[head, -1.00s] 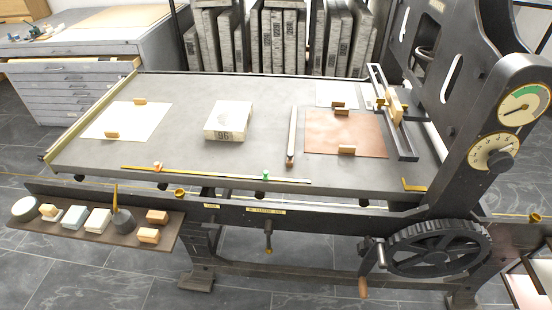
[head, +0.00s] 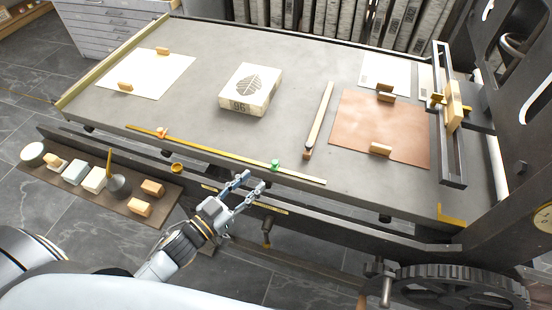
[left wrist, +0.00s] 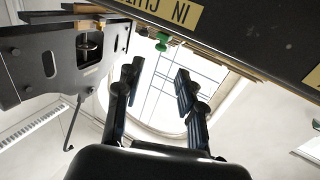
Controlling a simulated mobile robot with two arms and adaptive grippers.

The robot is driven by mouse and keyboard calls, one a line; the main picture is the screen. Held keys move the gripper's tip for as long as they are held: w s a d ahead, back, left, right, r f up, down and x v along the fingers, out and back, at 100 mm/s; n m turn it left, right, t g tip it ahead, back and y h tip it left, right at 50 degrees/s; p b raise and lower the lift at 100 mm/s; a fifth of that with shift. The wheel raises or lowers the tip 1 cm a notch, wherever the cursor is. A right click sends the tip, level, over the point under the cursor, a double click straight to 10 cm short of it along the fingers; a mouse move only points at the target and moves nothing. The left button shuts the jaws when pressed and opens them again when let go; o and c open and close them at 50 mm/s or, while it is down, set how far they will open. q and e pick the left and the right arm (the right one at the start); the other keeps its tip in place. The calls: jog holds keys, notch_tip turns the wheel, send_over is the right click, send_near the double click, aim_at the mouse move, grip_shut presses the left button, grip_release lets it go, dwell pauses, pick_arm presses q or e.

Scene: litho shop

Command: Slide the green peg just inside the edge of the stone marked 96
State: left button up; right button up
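The green peg (head: 275,165) sits on the thin yellow rail (head: 220,151) along the press bed's front edge, right of the stone's right side. It also shows from below in the left wrist view (left wrist: 162,40). The pale stone marked 96 (head: 240,107) lies farther back on the bed, a dark leaf print on its top. My left gripper (head: 252,183) is open and empty, in front of the bed edge, short of the peg and a little left of it. Its two spread fingers show in the left wrist view (left wrist: 157,80). My right gripper is out of view.
An orange peg (head: 162,132) sits on the rail's left part. A wooden-ended bar (head: 318,120) and a copper-coloured sheet (head: 400,128) lie right of the stone. Rail between pegs is clear.

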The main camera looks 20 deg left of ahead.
aim_at(275, 162)
pick_arm(q)
jog(key=x, duration=0.9)
jog(key=shift+w, duration=0.15)
jog(key=shift+w+d, duration=0.2)
jog(key=shift+w, duration=0.1)
jog(key=shift+f, duration=0.1)
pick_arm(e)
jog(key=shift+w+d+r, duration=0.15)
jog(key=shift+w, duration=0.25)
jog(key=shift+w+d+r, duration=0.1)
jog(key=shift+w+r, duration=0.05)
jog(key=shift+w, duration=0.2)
pick_arm(q)
jog(key=shift+c, duration=0.4)
grip_shut()
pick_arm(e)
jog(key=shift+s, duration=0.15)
